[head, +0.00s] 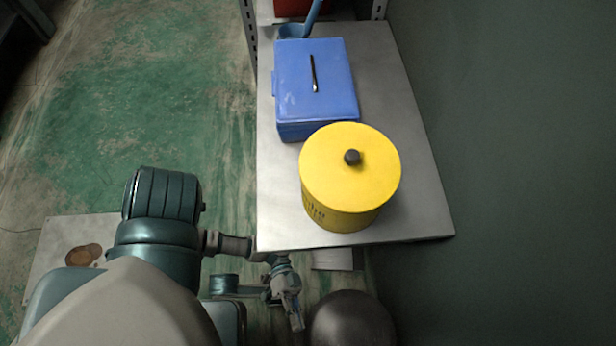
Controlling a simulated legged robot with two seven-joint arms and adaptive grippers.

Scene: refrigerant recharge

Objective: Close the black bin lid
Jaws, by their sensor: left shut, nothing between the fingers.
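A dark, smooth, rounded shape (352,322) shows at the bottom edge, below the table's front edge; it may be the black bin's lid, but it is cut off and I cannot tell whether it is open or closed. My left gripper (295,318) is shut and empty, pointing down just left of this dark shape, below table height. I cannot tell whether it touches the shape. My left arm comes in from the lower left and covers part of the floor. My right gripper is not in view.
A grey metal table (420,190) holds a yellow round canister (340,180) with a black knob near its front edge. Behind it is a blue box (312,85) with a black pen (314,73) on top. A dark wall (510,150) stands right. Green floor (150,90) is open left.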

